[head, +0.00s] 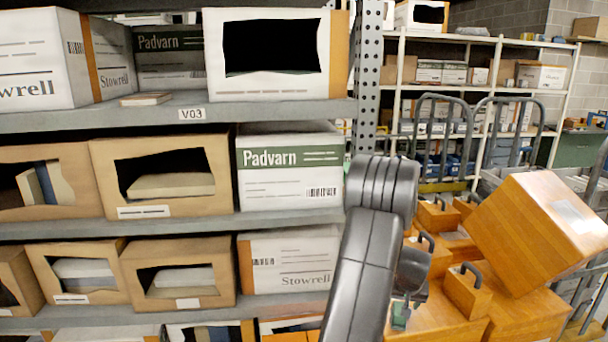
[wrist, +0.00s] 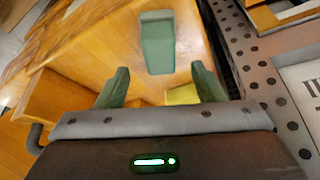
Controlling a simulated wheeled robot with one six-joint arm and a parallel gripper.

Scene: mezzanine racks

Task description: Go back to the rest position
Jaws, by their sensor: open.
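My gripper (wrist: 160,80) is open, with its two green fingers apart in the wrist view and nothing visibly gripped between them. In the head view my gripper (head: 400,316) is mostly hidden behind my dark arm and shows only as a small green part. It is low over or in front of the orange-brown wooden boxes, to the right of the shelf rack. The exact gap to the boxes cannot be told. A green piece (wrist: 157,42) shows beyond the fingers; I cannot tell what it belongs to.
A grey shelf rack (head: 110,119) with cartons stands left, its perforated post (head: 368,75) close to my arm. A tilted wooden box (head: 535,225) rests on other wooden boxes at right. Trolleys (head: 510,115) and white shelving (head: 470,40) stand behind.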

